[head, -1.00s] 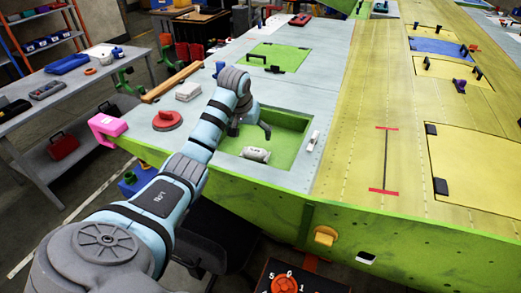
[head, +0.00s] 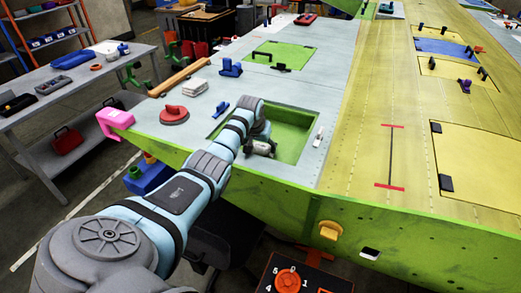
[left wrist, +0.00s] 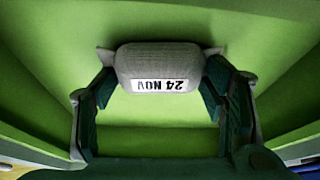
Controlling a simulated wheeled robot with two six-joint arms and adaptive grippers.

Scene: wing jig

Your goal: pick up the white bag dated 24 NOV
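The white bag (head: 258,148) lies in the green-floored recess (head: 290,147) of the wing panel, partly hidden by my left gripper (head: 262,138). In the left wrist view the bag (left wrist: 160,68) shows whitish grey, with its label "24 NOV" upside down. The two dark green fingers of my left gripper (left wrist: 160,88) are spread, one on each side of the bag. I cannot tell whether they touch it. My right gripper is not in view.
Raised walls surround the recess. On the panel near it are a red round tool (head: 174,114), a blue clamp (head: 220,108), a white stack (head: 195,87) and a white piece (head: 319,136). A pink bracket (head: 114,120) sits at the panel's left corner.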

